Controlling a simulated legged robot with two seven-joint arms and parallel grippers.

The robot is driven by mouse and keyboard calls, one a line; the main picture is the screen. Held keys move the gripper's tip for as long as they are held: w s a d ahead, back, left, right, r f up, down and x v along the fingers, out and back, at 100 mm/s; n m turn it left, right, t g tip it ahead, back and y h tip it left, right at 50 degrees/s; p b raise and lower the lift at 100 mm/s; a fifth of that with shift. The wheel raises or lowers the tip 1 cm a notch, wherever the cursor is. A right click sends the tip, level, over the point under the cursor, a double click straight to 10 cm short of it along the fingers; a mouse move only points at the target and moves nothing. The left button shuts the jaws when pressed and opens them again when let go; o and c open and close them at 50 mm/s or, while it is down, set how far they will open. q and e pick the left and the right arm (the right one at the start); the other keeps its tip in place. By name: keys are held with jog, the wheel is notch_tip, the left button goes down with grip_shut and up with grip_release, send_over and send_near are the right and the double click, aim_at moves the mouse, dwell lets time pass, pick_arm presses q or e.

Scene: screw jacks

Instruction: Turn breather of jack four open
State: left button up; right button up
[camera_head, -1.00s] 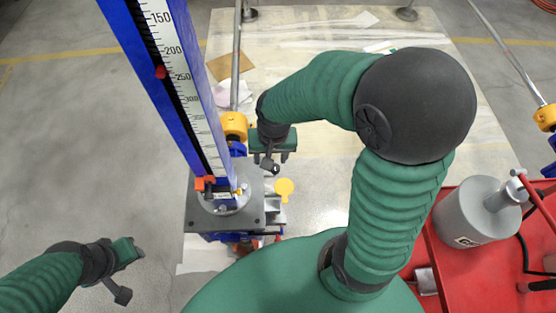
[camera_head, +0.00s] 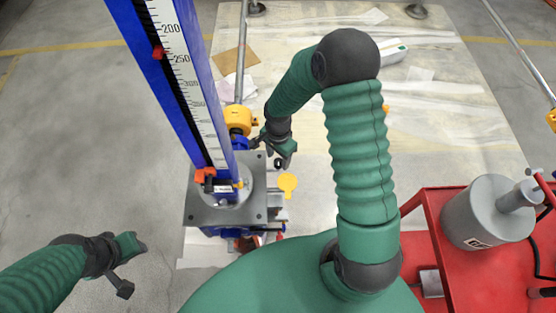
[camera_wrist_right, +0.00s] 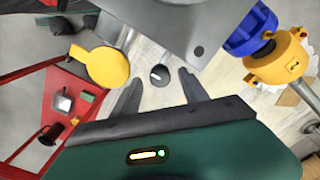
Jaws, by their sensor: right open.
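The jack (camera_head: 240,210) has a grey top plate and a blue upright column with a white scale (camera_head: 185,75). My right gripper (camera_head: 279,155) is beside the plate's far right corner. In the right wrist view my right gripper (camera_wrist_right: 160,92) is open, with two dark fingers apart. A small dark round knob with a pale mark (camera_wrist_right: 160,75) shows between and just beyond the fingertips; it may be the breather. Contact is not visible. The jack's number cannot be read. My left gripper (camera_head: 132,245) is at lower left, away from the jack; its fingers are unclear.
A round yellow tag (camera_head: 287,183) is beside the plate and shows large in the wrist view (camera_wrist_right: 108,67). A yellow coupling (camera_head: 238,118) joins a shaft behind the jack. A red cart (camera_head: 440,215) with a grey cylinder (camera_head: 480,212) stands at right. Floor at left is clear.

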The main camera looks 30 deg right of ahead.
jog(key=shift+f, duration=0.95)
jog(key=shift+c, duration=1.3)
jog(key=shift+r, duration=0.1)
grip_shut()
